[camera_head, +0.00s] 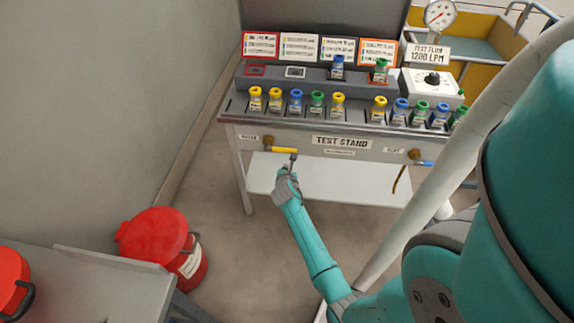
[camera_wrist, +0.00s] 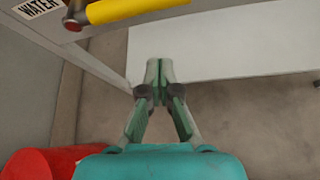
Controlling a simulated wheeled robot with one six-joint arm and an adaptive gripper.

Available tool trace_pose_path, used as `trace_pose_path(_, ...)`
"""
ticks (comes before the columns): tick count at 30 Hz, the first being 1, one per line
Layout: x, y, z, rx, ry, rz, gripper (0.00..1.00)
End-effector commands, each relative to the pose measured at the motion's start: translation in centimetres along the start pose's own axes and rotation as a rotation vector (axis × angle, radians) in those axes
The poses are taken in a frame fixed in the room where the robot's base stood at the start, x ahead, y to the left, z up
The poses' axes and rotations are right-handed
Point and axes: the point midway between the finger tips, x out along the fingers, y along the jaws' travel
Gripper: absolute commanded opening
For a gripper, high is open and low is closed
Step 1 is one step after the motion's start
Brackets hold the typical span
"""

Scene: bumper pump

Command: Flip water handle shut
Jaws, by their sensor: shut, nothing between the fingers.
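The water handle (camera_head: 284,150) is a yellow lever on a brass valve at the left of the test stand's front. It lies roughly level and points right from its pivot. In the wrist view the yellow handle (camera_wrist: 135,9) crosses the top edge, beside a label reading WATER (camera_wrist: 38,6). My gripper (camera_head: 293,159) is shut and empty, with its tips just below the handle's right end in the head view. In the wrist view my gripper (camera_wrist: 156,75) shows its fingers together, apart from the handle in the picture. Whether it touches the handle is unclear.
The test stand (camera_head: 380,151) has a blue-handled valve (camera_head: 424,163) at its right front and several coloured-cap bottles on top. A pale lower shelf (camera_head: 330,183) lies below. A red lidded bin (camera_head: 165,245) stands at lower left, with open floor between.

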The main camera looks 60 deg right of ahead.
Motion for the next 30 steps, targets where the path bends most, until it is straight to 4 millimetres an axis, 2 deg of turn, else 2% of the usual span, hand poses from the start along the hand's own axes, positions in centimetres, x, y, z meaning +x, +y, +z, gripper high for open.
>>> trace_pose_path(3,-2.2,0.2,-0.1,-0.001,0.001,0.001,0.00)
trace_pose_path(10,-4.8,0.6,-0.1,-0.001,0.001,0.001,0.00)
trace_pose_path(15,-5.3,0.6,-0.2,-0.001,0.002,-0.001,0.00)
trace_pose_path(30,-5.3,0.6,-0.1,0.000,0.002,-0.001,0.00)
